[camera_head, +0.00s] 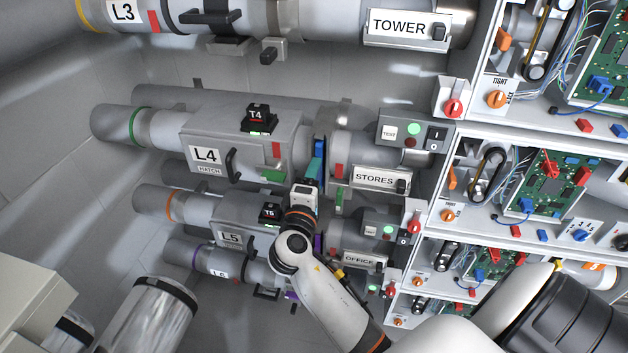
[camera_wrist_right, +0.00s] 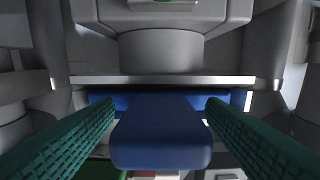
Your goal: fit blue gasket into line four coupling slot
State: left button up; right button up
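The blue gasket (camera_head: 320,147) stands upright in the coupling gap between the line four pipe, labelled L4 (camera_head: 206,154), and the pipe end labelled STORES (camera_head: 374,178). In the right wrist view its blue tab (camera_wrist_right: 161,135) points toward the camera, and its wider blue part lies along a thin metal flange (camera_wrist_right: 165,80). How deep it sits cannot be told. My right gripper (camera_head: 311,171) is just below the gasket. Its green ribbed fingers (camera_wrist_right: 160,118) stand on both sides of the tab, with narrow gaps showing. My left gripper is out of view.
The L5 pipe (camera_head: 230,237) runs close below, under my right gripper. A switch box (camera_head: 410,132) stands right of the coupling. Shelves with circuit boards (camera_head: 556,178) fill the right side. Open floor and wall lie at left.

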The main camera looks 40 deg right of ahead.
jog(key=b+v, duration=0.2)
jog(key=v, duration=1)
jog(key=shift+b, duration=0.35)
